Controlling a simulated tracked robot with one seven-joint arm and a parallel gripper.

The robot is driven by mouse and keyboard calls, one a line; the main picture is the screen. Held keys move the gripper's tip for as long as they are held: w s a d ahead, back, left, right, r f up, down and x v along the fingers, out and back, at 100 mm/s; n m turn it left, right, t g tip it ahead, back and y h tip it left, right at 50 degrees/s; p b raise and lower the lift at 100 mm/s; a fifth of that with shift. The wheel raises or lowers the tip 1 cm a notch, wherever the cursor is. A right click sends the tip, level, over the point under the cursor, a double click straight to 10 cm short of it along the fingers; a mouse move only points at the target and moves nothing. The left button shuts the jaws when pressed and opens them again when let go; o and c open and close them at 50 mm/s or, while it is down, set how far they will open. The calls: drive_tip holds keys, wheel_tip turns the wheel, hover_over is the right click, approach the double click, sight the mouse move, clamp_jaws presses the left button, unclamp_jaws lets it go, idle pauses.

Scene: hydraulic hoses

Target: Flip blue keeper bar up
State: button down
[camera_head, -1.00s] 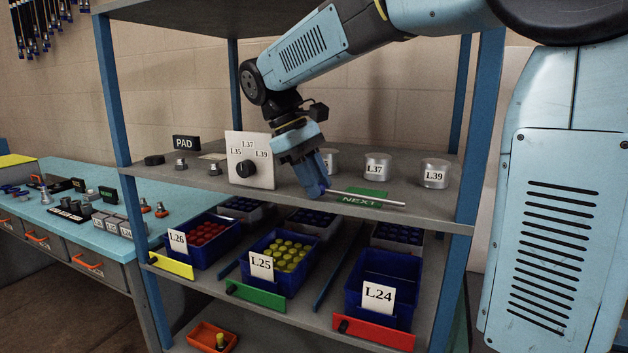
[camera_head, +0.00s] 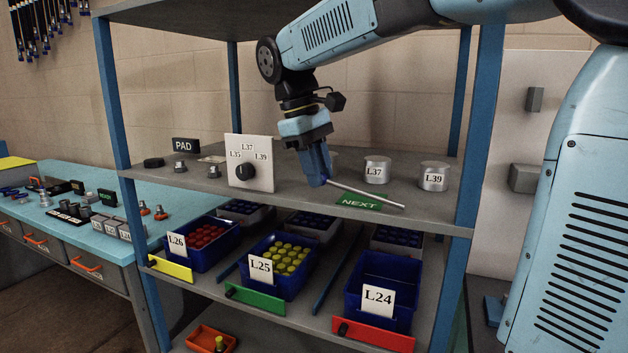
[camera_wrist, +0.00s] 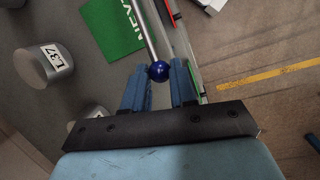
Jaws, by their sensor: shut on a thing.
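A thin silver bar (camera_head: 365,194) with a blue ball at its end (camera_wrist: 159,71) lies along the front of the upper shelf; I take this as the blue keeper bar. My gripper (camera_head: 322,184) is shut on the ball end. In the wrist view its two blue fingers (camera_wrist: 159,82) stand on either side of the ball. The bar slopes, its gripped left end higher than its right end, which is near the shelf's front edge. The fingers hide the ball in the head view.
Canisters L37 (camera_head: 376,170) and L39 (camera_head: 434,177) stand behind the bar, and another is partly hidden behind my gripper. A green NEXT plate (camera_head: 358,202) lies under the bar. A dial panel (camera_head: 249,163) stands left. Bins, including L24 (camera_head: 382,277), fill the shelf below.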

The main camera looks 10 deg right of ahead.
drive_tip(key=s+d+r+t+y, duration=0.4)
drive_tip(key=d+r+y, duration=0.2)
drive_tip(key=r, duration=0.3)
drive_tip(key=shift+s+d+r+t+y, duration=0.15)
drive_tip(key=shift+d+t+y, duration=0.15)
drive_tip(key=shift+y, duration=0.2)
drive_tip(key=c, duration=1.2)
unclamp_jaws()
drive_tip(key=o, duration=0.3)
drive_tip(key=shift+a, duration=0.1)
